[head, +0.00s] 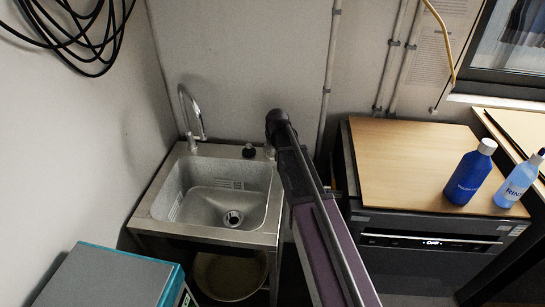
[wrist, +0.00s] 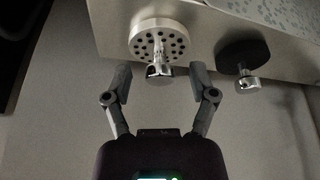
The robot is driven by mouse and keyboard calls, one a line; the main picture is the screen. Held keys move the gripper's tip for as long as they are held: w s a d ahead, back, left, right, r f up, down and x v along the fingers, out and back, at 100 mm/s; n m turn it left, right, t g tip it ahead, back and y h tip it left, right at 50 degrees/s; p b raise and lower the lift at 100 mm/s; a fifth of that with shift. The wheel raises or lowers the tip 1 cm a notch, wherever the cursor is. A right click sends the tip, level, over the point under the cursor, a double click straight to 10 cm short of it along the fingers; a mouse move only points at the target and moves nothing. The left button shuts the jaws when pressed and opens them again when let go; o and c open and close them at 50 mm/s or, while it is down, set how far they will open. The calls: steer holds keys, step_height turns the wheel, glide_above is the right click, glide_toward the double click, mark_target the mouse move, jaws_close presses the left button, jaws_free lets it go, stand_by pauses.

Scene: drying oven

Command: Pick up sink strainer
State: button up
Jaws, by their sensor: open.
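The sink strainer (wrist: 143,30) is a round silver disc with dark holes and a chrome knob, near the edge of a metal surface in the wrist view. My gripper (wrist: 160,72) is open and empty. Its two fingers stand on either side of the strainer's knob, with visible gaps at both sides. I cannot tell whether the fingertips are level with the knob in depth. In the head view my arm covers the rim area right of the tap, and I cannot make out the strainer or the fingers clearly there.
A black stopper (wrist: 238,50) with a chrome knob lies close to the right finger; it also shows on the sink rim in the head view (head: 248,151). The sink (head: 225,205) has a curved tap (head: 198,112). Blue bottles (head: 469,176) stand on the wooden top (head: 400,150) at right.

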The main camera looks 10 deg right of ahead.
stand_by(0.6)
jaws_close()
